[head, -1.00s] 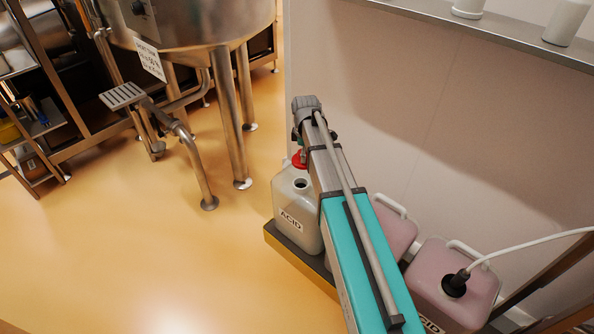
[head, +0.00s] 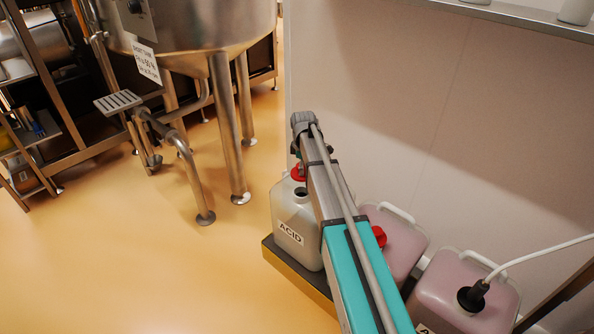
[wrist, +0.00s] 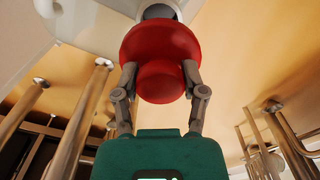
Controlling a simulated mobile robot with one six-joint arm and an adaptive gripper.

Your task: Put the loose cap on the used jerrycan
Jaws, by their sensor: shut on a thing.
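The used jerrycan (head: 288,212) is pale, nearly white, and labelled ACID. It stands upright with its dark mouth (head: 301,192) uncovered. My gripper (head: 299,170) is at the far end of my arm, over the back of this jerrycan. It is shut on the loose red cap (head: 298,174), which is partly hidden by my arm. In the wrist view, both fingers of my gripper (wrist: 160,78) clasp the red cap (wrist: 160,45). The round pale neck (wrist: 160,11) shows just beyond the cap, with the jerrycan's body (wrist: 100,18) beside it. I cannot tell whether they touch.
A pink-filled jerrycan (head: 405,245) with its own red cap (head: 379,236) stands to the right. Another (head: 450,291) has a black plug (head: 472,297) and white hose. A wall (head: 400,110) rises behind. A steel tank (head: 190,25) stands left; the floor (head: 130,260) is open.

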